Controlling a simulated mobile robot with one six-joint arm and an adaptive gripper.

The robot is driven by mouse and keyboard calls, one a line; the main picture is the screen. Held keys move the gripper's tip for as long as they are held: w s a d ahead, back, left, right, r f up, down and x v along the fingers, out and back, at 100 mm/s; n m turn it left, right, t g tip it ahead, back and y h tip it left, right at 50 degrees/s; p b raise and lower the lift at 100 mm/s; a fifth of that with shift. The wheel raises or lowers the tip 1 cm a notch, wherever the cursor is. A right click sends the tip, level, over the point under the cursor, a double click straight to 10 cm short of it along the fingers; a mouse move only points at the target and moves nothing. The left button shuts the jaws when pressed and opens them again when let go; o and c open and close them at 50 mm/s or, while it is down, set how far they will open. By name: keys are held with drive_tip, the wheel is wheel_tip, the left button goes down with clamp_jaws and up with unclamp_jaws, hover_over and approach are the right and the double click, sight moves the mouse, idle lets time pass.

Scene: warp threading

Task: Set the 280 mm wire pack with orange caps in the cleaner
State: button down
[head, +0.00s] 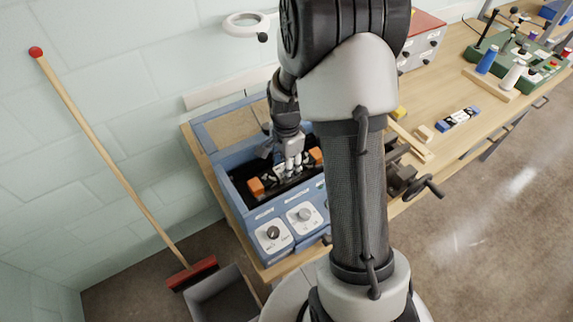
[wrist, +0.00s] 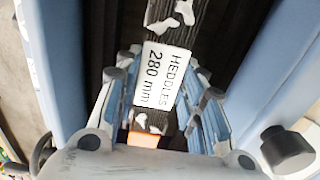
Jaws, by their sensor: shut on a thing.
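The wire pack (wrist: 181,40) is a dark bundle with a white label (wrist: 158,77) reading "HEDDLES 280 mm". In the head view one orange cap (head: 255,187) shows left of my gripper and another orange cap (head: 316,155) right of it. My gripper (head: 292,166) is shut on the pack near its middle; its fingers (wrist: 160,95) lie along both sides of the label. The pack is inside the opening of the blue cleaner (head: 240,208), lengthwise in its dark tank. I cannot tell whether it touches the tank floor.
The cleaner's open lid (head: 232,125) stands behind the tank, and its knobs (head: 273,232) face front. A blue-and-white pack (head: 458,119) and wooden pieces lie on the bench (head: 440,85) to the right. A grey bin (head: 222,297) and a broom (head: 110,150) stand at the left.

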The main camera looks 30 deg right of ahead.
drive_tip(key=shift+f, duration=0.25)
drive_tip(key=c, duration=1)
unclamp_jaws()
drive_tip(key=shift+o, duration=0.2)
wheel_tip(320, 180, up, 12)
drive_tip(key=shift+r, duration=0.1)
